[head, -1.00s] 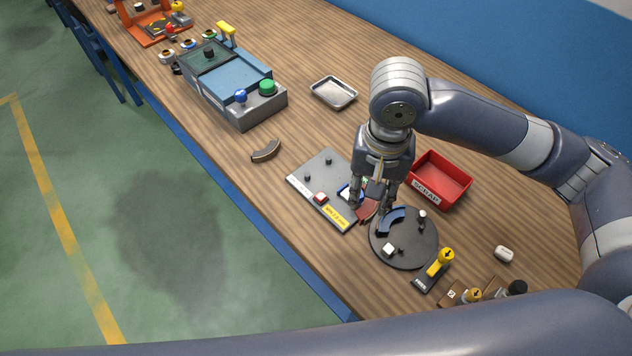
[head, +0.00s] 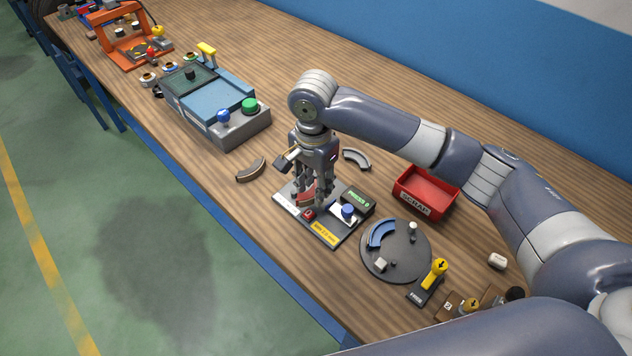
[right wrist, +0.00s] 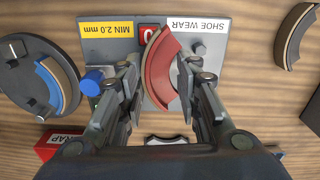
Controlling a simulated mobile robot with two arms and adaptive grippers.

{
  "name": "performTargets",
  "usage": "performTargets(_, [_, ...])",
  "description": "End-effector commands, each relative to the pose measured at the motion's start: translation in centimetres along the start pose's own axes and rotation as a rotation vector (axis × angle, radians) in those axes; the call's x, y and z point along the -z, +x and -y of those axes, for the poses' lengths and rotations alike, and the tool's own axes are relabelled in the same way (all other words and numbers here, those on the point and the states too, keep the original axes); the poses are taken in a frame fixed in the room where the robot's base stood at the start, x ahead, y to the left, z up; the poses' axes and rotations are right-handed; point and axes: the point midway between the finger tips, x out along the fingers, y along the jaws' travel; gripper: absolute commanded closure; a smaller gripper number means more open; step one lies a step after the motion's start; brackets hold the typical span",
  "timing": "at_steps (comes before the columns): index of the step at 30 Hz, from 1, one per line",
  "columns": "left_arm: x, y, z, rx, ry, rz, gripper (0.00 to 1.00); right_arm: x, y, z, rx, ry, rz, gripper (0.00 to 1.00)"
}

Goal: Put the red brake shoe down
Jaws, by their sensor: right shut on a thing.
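My right gripper (head: 311,198) is over the left part of the grey gauge plate (right wrist: 217,62). It is shut on the red brake shoe (head: 306,194), which is partly hidden by the fingers. I cannot tell whether the shoe touches the plate. The plate also carries a blue knob (head: 347,210) and a green display (head: 357,202). My left gripper is not in view.
A dark round plate (head: 405,268) with a blue shoe (head: 380,233) stands at right. A red scrap bin (head: 425,192) is behind it. Loose grey shoes lie left (head: 251,170) and behind (head: 356,159) the gripper. A blue-topped machine (head: 215,105) stands further left.

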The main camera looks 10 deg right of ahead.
Motion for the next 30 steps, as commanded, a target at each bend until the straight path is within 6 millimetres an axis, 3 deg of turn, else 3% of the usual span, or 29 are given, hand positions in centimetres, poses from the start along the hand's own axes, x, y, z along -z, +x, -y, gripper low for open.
performTargets(9, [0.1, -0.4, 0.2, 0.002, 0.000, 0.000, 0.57, 2.7, 0.1, 1.6, 0.001, 0.001, -0.001, 0.97])
performTargets(17, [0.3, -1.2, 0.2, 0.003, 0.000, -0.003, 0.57, 2.6, 3.6, 1.5, 0.000, -0.002, 0.000, 0.97])
performTargets(28, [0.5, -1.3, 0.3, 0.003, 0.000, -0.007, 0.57, 2.6, 4.0, 1.5, 0.001, -0.002, 0.001, 0.97])
performTargets(29, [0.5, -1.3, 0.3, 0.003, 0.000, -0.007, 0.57, 2.6, 4.1, 1.5, 0.001, -0.002, 0.000, 0.64])
performTargets(30, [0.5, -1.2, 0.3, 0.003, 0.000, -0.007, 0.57, 2.6, 4.1, 1.5, 0.001, -0.002, 0.000, 0.60])
